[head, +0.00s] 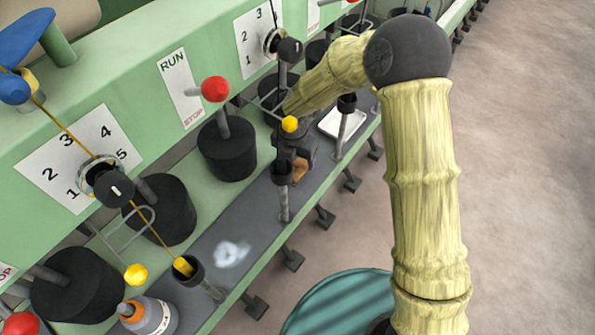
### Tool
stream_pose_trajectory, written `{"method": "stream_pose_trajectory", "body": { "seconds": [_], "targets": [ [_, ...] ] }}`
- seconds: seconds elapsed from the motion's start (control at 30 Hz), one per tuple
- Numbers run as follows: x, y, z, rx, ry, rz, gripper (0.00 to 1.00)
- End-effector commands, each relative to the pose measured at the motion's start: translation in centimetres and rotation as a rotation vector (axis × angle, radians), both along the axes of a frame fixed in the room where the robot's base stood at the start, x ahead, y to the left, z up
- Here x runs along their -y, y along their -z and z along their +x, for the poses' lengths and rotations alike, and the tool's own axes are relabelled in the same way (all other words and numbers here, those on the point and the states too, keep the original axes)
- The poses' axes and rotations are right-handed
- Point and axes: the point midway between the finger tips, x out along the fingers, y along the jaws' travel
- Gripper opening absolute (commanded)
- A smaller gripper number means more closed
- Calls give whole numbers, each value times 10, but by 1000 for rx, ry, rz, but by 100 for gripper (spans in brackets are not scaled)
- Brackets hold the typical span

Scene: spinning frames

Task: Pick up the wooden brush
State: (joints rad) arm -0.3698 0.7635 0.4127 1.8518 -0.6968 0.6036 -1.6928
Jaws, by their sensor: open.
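A small brown, wooden-looking piece (301,168) shows on the grey ledge of the green machine, near the middle of the head view. It looks like the wooden brush, but most of it is hidden, so I cannot be sure. My gripper (297,157) is a dark shape at the end of my yellow arm, pointing down right over this piece. It is open. The fingertips are small and partly covered by a dark post and cup in front, so I cannot tell whether they touch the piece.
A dark cup on a post (283,172) stands close in front of my gripper. A white tray (341,123) lies on the ledge behind it. A red-knobbed lever (215,89) and black cylinders (228,150) line the machine. A teal round object (340,303) is below; floor at right is clear.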

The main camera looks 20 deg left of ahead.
Motion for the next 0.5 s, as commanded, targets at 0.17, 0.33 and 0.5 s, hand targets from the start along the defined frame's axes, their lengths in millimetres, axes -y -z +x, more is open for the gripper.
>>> {"method": "stream_pose_trajectory", "body": {
  "seconds": [0.17,0.33,0.5],
  "targets": [
    [0,8,0,-1,0,0,70],
    [1,34,3,-2,-3,-2,70],
    [1,56,6,-2,-1,-1,70]
  ]
}}
